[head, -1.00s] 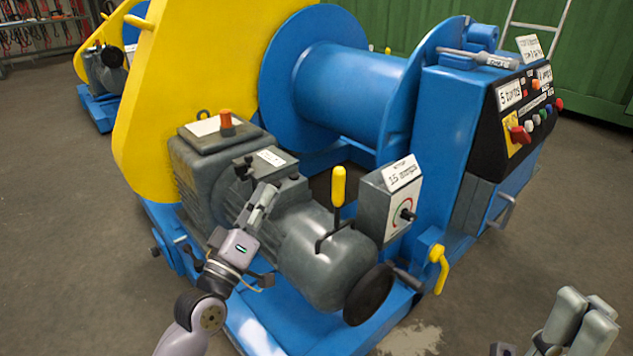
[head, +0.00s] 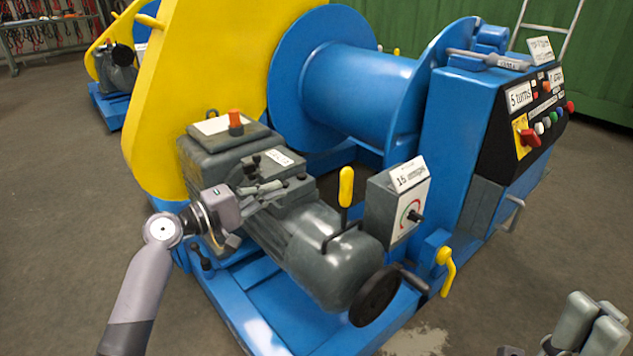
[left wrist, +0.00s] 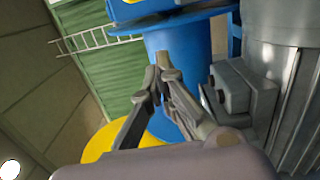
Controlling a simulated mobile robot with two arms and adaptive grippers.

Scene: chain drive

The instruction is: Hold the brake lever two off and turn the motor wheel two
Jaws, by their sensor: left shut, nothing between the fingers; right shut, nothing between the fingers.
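The brake lever (head: 346,187) has a yellow grip and stands upright on the grey motor (head: 318,250) of the near winch. The motor wheel (head: 375,297) is a dark disc with a crank handle at the motor's front end. No label with the number two is readable on either. My left gripper (head: 281,186) is shut and empty over the motor, left of the lever and apart from it. In the left wrist view its fingers (left wrist: 163,72) meet at the tips. My right gripper (head: 592,308) is shut and empty at the lower right, away from the wheel.
A grey gauge box (head: 397,205) stands just right of the lever. The blue drum (head: 350,90) and yellow guard (head: 205,75) rise behind. A similar machine (head: 115,75) stands at back left. Floor at front right is free.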

